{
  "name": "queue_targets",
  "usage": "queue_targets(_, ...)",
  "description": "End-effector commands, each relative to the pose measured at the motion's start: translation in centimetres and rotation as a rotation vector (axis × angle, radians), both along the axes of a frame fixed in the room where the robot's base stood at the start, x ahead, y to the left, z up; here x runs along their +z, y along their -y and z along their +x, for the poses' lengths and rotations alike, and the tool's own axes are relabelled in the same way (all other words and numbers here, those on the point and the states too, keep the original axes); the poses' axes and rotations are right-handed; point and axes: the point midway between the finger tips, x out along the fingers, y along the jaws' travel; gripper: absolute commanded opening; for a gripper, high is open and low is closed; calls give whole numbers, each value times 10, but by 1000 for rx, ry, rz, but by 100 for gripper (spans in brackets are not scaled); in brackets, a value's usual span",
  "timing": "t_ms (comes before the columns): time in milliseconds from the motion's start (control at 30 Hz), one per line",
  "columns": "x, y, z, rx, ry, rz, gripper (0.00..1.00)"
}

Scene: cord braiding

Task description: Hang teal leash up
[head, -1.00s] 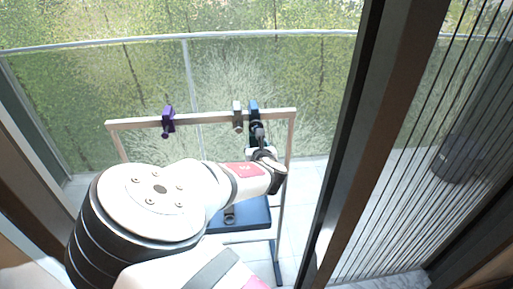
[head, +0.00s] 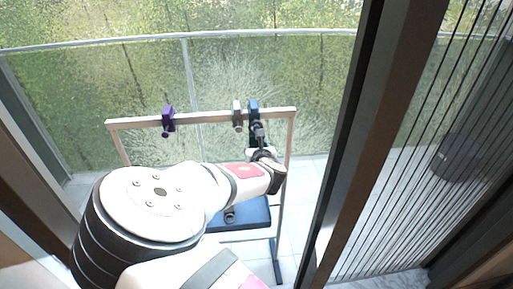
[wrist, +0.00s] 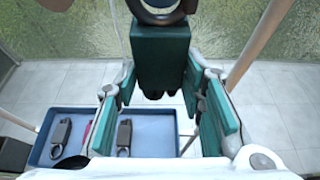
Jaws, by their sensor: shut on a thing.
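The teal leash shows in the wrist view as a teal block (wrist: 160,52) between my fingertips, with a dark ring (wrist: 160,10) at its top. My gripper (wrist: 162,80) has teal-padded fingers and is shut on this block. In the head view my gripper (head: 262,152) is at the right end of the rack's top rail (head: 205,117), just below a blue piece (head: 254,106) on the rail. I cannot tell whether the leash rests on the rail or only in my fingers, as my wrist hides part of it.
A dark door frame (head: 345,150) stands to the right.

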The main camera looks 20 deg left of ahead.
Motion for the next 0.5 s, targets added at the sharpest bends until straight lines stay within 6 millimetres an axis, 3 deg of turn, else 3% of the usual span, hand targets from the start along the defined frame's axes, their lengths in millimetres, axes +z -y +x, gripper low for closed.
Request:
queue_targets(167,0,0,0,0,1,1,7)
queue_targets(200,0,0,0,0,1,1,38)
queue_targets(300,0,0,0,0,1,1,59)
queue_targets(500,0,0,0,0,0,0,59)
